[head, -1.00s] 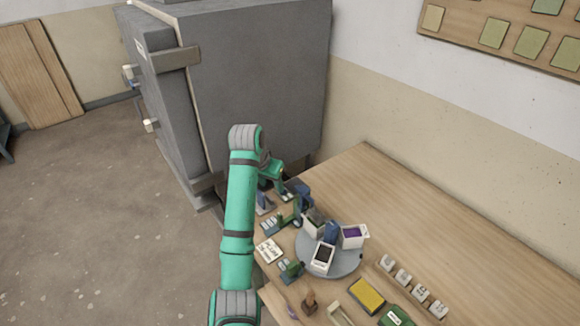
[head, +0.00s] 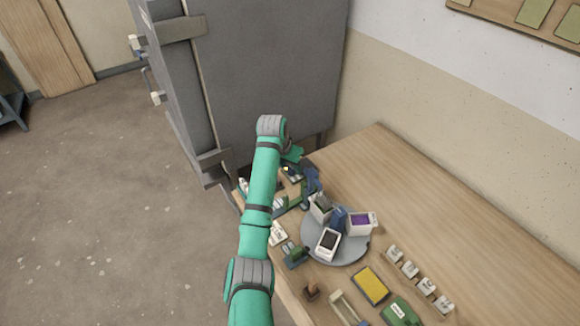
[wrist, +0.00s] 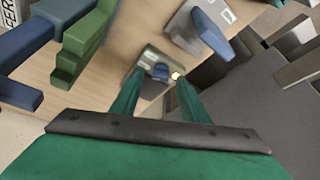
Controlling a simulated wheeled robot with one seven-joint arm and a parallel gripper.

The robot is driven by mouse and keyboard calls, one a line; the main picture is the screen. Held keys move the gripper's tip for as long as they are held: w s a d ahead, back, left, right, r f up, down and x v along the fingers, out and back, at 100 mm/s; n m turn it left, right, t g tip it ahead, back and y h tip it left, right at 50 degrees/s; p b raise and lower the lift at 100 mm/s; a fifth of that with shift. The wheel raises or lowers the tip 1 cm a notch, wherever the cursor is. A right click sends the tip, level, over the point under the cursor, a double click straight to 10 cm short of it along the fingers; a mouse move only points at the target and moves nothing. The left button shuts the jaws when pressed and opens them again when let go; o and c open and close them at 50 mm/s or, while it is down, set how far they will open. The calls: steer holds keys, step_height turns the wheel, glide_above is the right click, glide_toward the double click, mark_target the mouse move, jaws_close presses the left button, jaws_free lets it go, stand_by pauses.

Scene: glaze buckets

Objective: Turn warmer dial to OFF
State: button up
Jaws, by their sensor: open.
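The warmer (wrist: 148,62) is a small pale box at the table's far end, between my fingertips in the wrist view. Its blue dial (wrist: 161,72) faces the camera, with a glowing yellow light (wrist: 175,76) beside it. I cannot read any marks around the dial. In the head view the light shows as a bright dot (head: 286,169) just below my gripper. My gripper (wrist: 158,82) has its two green fingers apart, one on each side of the dial. I cannot tell whether they touch it. In the head view my forearm hides part of this area.
Blue and green stands (wrist: 85,40) sit close at left in the wrist view. Another grey piece with a blue part (wrist: 208,30) is above right. A round turntable (head: 335,250) bears several containers. The big grey kiln (head: 260,70) stands just beyond the table.

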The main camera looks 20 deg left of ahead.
steer(key=shift+w+f, duration=0.2)
steer(key=shift+f, duration=0.25)
steer(key=shift+d, duration=0.15)
jaws_close()
steer(key=shift+s, duration=0.1)
steer(key=shift+m, duration=0.4)
steer(key=m, duration=0.1)
steer(key=m+h, duration=0.1)
steer(key=m, duration=0.1)
steer(key=m+g+h, duration=0.1)
steer(key=shift+a+m, duration=0.3)
steer(key=shift+w+m+g+h, duration=0.15)
steer(key=shift+m+g+h, duration=0.15)
steer(key=shift+m, duration=0.8)
steer(key=shift+w+m+g+h, duration=0.1)
steer(key=shift+m+g+h, duration=0.2)
steer(key=shift+m, duration=0.8)
